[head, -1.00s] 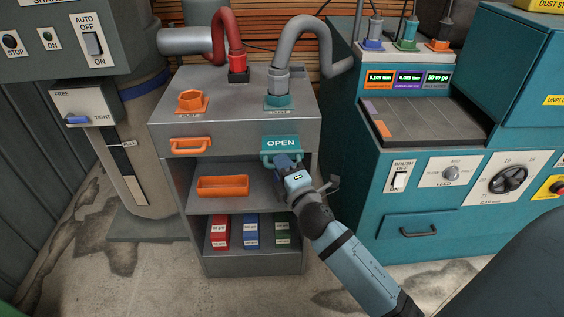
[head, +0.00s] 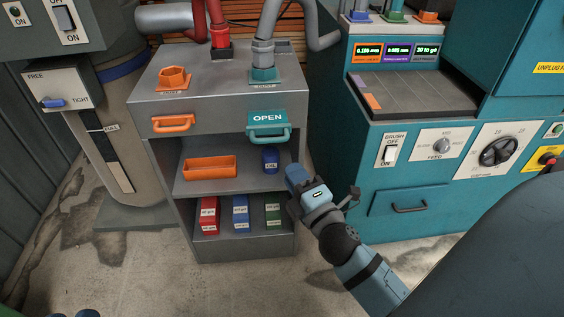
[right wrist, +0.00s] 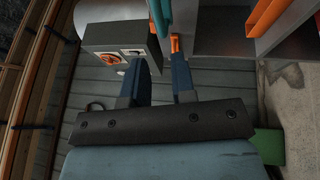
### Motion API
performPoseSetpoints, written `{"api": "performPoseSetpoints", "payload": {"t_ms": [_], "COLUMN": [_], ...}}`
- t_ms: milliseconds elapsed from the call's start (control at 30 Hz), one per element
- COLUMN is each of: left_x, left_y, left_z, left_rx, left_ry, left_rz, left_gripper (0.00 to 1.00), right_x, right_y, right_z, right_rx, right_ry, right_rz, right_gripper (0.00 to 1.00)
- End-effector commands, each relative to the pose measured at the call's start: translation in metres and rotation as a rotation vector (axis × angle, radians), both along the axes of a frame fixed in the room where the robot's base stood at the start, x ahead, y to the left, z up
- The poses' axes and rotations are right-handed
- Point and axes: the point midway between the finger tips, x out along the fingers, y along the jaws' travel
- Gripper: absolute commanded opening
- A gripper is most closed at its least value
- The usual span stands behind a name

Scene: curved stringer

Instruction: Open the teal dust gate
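The teal dust gate (head: 267,120) is on the right of the grey cabinet's front, below the teal hose port. Its plate reads OPEN and stands out from the front, with a teal handle under it. A bit of teal also shows at the top of the right wrist view (right wrist: 160,14). My right gripper (head: 290,172) is below and to the right of the handle, apart from it. Its two dark blue fingers are spread with nothing between them in the right wrist view (right wrist: 168,72).
An orange handle (head: 173,124) is on the cabinet front's left. An orange tray (head: 209,168) and a blue can (head: 270,160) sit on the shelf, with coloured boxes below. A teal machine (head: 420,150) stands close on the right. The floor in front is open.

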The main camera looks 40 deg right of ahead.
Motion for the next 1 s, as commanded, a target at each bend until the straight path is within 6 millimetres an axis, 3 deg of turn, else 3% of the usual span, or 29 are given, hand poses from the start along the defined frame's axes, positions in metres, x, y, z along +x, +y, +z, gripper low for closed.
{"api": "performPoseSetpoints", "payload": {"t_ms": [33,233,833,933,1000], "left_x": [0.001,0.002,0.002,0.002,0.002], "left_y": [0.000,-0.001,-0.001,-0.001,-0.001], "left_z": [-0.010,-0.018,-0.019,-0.018,-0.017], "left_rx": [0.010,0.025,0.028,0.028,0.026], "left_ry": [0.019,0.052,0.058,0.056,0.052], "left_rz": [-0.004,-0.011,-0.011,-0.010,-0.009], "left_gripper": [0.43,0.43,0.43,0.43,0.43], "right_x": [-0.008,-0.021,-0.022,-0.020,-0.019], "right_y": [0.001,0.003,0.005,0.016,0.033], "right_z": [-0.005,-0.004,-0.003,0.000,0.003], "right_rx": [0.001,-0.001,0.007,0.104,0.261], "right_ry": [0.001,0.000,-0.002,-0.012,-0.022], "right_rz": [0.000,0.000,0.005,0.054,0.131], "right_gripper": [0.24,0.24,0.24,0.24,0.24]}}
